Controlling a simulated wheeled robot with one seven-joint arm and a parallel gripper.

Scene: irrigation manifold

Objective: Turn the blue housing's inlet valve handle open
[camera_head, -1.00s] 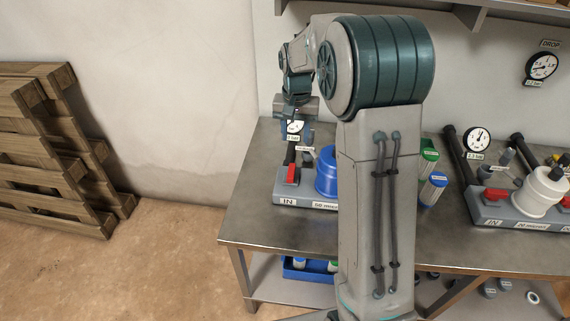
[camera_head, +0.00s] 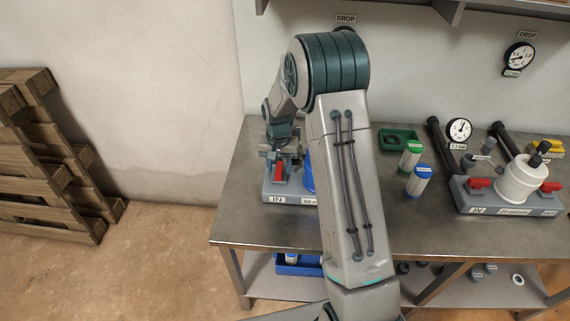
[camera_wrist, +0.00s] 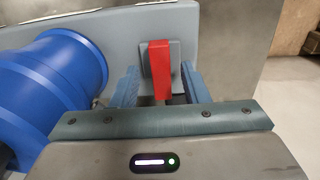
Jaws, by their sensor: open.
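The blue housing (camera_wrist: 55,85) fills the left of the wrist view; in the head view only a strip of it (camera_head: 308,175) shows, the rest hidden behind my arm. Its red inlet valve handle (camera_wrist: 160,70) stands on the grey base block (camera_wrist: 118,40), beside the housing. In the head view the red handle (camera_head: 279,171) is just above the IN label. My gripper (camera_wrist: 163,85) is open, with one finger on each side of the handle. A gap shows between the handle and each finger. My gripper is also partly visible in the head view (camera_head: 279,155).
A white housing (camera_head: 516,182) with red handles stands on another base at the right. Filter cartridges with green (camera_head: 410,156) and blue (camera_head: 419,182) caps stand on the bench (camera_head: 400,222) between them. Wooden pallets (camera_head: 40,165) lean at the left wall.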

